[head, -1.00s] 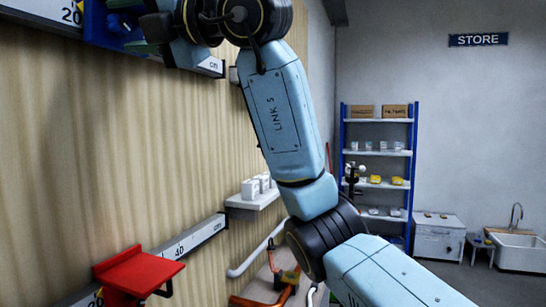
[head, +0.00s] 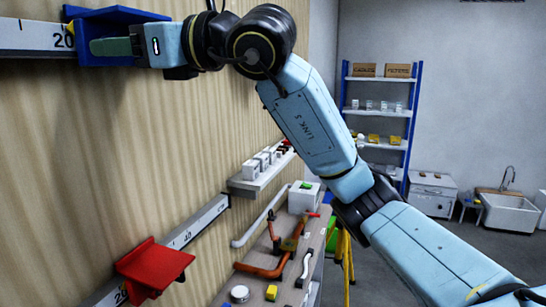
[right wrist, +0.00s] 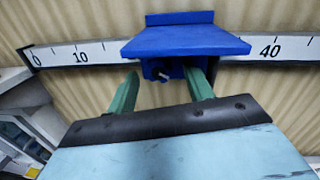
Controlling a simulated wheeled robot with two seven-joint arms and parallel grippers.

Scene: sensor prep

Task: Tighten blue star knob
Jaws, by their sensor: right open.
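A blue carriage with a flat shelf (head: 118,15) sits on the upper ruler rail at the top left of the head view. It also shows in the right wrist view (right wrist: 185,41), with a dark blue part (right wrist: 172,68) under its shelf. I cannot clearly make out the star shape of the knob there. My right gripper (head: 108,47) reaches in from the right at this carriage. In the right wrist view its two green fingers (right wrist: 161,88) are apart, one on each side of the part under the shelf. I cannot tell whether they touch it. My left gripper is not in view.
A red carriage (head: 156,265) sits on the lower ruler rail (head: 195,222). A small wall shelf (head: 262,176) holds white blocks. Below it, a bench carries tools with orange handles (head: 262,270) and a white box (head: 304,197). The wooden wall (head: 120,150) between the rails is clear.

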